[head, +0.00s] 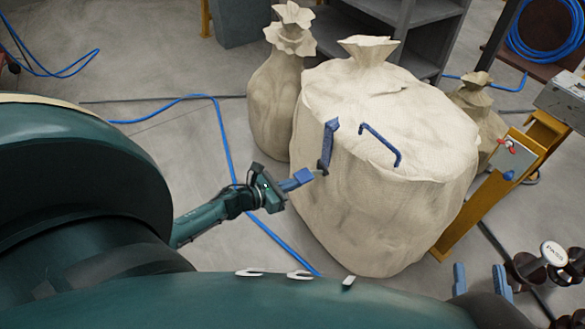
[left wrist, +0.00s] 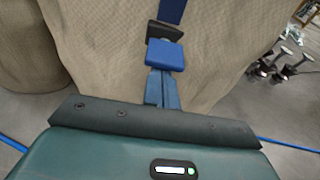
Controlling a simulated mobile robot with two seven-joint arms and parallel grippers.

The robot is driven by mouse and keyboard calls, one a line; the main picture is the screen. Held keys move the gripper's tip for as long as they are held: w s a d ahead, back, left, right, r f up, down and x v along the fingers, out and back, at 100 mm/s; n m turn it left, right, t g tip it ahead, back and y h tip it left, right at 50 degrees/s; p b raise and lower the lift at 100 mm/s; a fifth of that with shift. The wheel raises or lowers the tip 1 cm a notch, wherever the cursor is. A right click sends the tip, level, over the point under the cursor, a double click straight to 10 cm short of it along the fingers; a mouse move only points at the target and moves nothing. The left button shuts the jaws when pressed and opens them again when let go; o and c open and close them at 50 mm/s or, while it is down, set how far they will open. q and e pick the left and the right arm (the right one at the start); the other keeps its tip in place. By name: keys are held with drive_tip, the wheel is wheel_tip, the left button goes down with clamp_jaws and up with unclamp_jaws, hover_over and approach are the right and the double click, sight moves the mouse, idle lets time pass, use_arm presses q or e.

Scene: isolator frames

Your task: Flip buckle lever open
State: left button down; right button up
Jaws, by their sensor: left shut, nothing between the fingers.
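A large beige sack (head: 385,215) carries a blue strap (head: 331,132) that hangs over its left edge to a dark buckle (head: 324,164). A bright blue lever tab (head: 303,176) sticks out from the buckle toward my left gripper (head: 291,184). In the left wrist view the tab (left wrist: 165,53) covers part of the dark buckle (left wrist: 160,30). My left gripper's fingers (left wrist: 161,90) are closed together, empty, with their tips at the tab's lower edge; whether they touch is unclear. My right gripper (head: 480,278) is at the bottom right, fingers apart and empty, away from the sack.
A smaller sack (head: 274,105) stands close on the left and another (head: 480,108) behind on the right. A yellow post (head: 490,190) with a grey control box is right of the sack. A blue hose (head: 225,140) lies on the floor. The floor left of the sacks is mostly free.

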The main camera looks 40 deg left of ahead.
use_arm(q)
drive_tip(key=shift+w+r, duration=0.2)
drive_tip(key=shift+r, duration=0.25)
use_arm(e)
drive_tip(key=shift+f, duration=0.1)
use_arm(q)
wheel_tip(320, 180, down, 5)
drive_tip(key=b, duration=0.5)
drive_tip(key=r+p+v, duration=0.1)
drive_tip(key=p+v, duration=0.2)
drive_tip(key=v, duration=0.7)
use_arm(e)
drive_tip(key=shift+s+d, duration=0.4)
drive_tip(key=shift+s, duration=0.05)
use_arm(q)
drive_tip(key=shift+s, duration=0.15)
